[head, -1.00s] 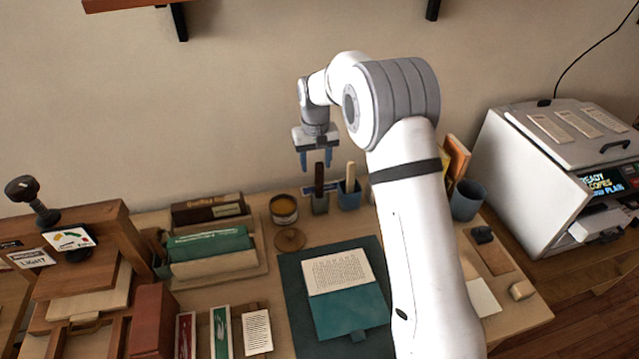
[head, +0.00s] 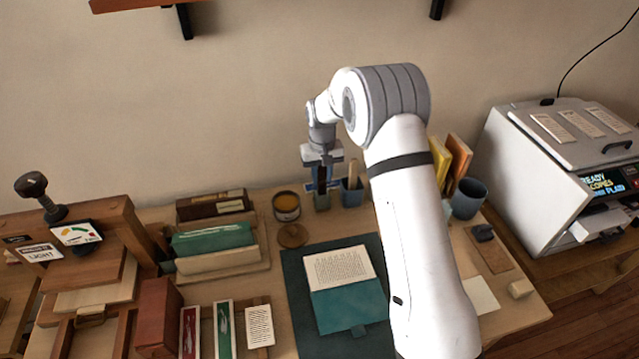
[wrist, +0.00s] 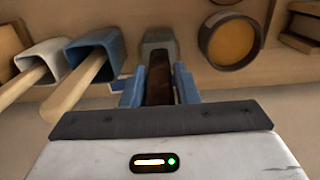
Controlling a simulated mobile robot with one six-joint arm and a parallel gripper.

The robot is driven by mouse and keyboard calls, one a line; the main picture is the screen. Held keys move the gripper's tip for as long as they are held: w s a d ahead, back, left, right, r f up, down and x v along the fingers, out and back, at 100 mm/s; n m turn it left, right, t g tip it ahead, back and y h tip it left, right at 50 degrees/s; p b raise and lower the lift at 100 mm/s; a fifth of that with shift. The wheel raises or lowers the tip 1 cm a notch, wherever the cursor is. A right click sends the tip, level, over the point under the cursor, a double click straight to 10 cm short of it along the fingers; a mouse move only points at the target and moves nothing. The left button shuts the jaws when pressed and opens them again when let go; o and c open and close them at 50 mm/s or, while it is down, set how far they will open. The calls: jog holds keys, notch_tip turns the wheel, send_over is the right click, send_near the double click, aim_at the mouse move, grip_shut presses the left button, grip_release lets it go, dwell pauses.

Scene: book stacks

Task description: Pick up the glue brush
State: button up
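My gripper (wrist: 160,78) points down at the back of the desk, its two blue fingers apart, one on each side of a dark brown handle (wrist: 160,92). I take this as the glue brush; its bristles are hidden. It stands in a grey-green cup (wrist: 158,42), also seen in the head view (head: 321,202). Any gap between handle and fingers is too narrow to judge contact. In the head view my gripper (head: 322,182) is just above this cup.
A blue cup (head: 351,198) with a pale wooden handle stands close to the right. A round amber pot (head: 286,206) is to the left. The wrist view also shows a white-rimmed cup (wrist: 42,62) with another wooden handle. The wall is close behind.

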jog(key=c, duration=0.5)
grip_shut()
